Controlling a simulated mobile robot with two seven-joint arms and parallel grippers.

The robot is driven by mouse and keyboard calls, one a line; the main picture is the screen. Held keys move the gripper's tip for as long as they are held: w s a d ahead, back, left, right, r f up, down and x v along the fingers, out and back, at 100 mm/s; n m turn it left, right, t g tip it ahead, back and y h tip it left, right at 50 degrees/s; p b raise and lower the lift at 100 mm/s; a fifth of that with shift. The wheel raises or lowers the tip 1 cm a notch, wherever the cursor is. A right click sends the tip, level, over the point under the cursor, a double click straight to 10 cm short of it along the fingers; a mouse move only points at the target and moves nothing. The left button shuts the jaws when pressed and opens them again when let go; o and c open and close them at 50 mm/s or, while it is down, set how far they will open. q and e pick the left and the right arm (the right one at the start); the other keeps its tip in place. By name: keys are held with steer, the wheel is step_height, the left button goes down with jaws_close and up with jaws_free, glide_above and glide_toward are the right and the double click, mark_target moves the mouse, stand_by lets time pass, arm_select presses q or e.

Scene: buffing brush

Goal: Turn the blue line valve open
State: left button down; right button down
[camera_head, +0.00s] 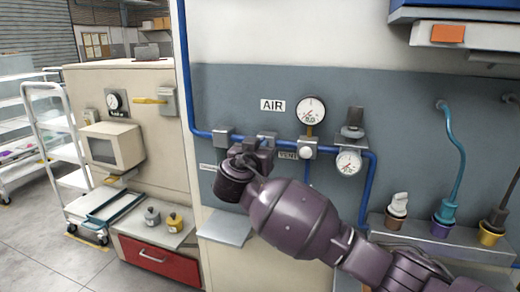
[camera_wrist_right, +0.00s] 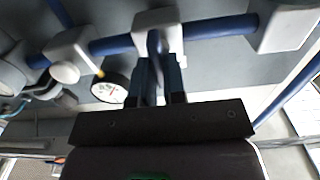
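The blue pipe (camera_head: 188,70) runs down the wall and along it to the right, below the AIR sign. Its valve body (camera_head: 266,137) is a grey block on the pipe, partly hidden behind my right gripper (camera_head: 262,150). In the right wrist view the valve body (camera_wrist_right: 158,28) sits on the blue pipe (camera_wrist_right: 220,27), and a thin dark lever (camera_wrist_right: 154,45) reaches from it to my right gripper (camera_wrist_right: 160,78). The two fingers are close together with the lever between them. The lever's end is hidden by the fingers. My left gripper is not in view.
A gauge (camera_head: 310,110) stands above the pipe, and another gauge (camera_head: 348,162) hangs right of the valve. A small grey shelf (camera_head: 225,230) juts out below. Cups with hoses stand on a ledge (camera_head: 430,240) at right. A beige cabinet (camera_head: 140,85) stands at left.

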arm_select(q)
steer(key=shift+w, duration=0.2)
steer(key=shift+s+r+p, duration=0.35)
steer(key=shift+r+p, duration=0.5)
steer(key=shift+p, duration=0.45)
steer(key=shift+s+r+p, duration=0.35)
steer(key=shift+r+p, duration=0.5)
steer(key=shift+p, duration=0.45)
arm_select(e)
steer(key=shift+a+f+n, duration=0.15)
steer(key=shift+n, duration=4.35)
steer(key=shift+a+f+n, duration=0.1)
steer(key=shift+a+n, duration=0.05)
steer(key=shift+n, duration=4.35)
steer(key=c, duration=1.2)
jaws_free()
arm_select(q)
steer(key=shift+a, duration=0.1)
arm_select(e)
steer(key=shift+w, duration=0.1)
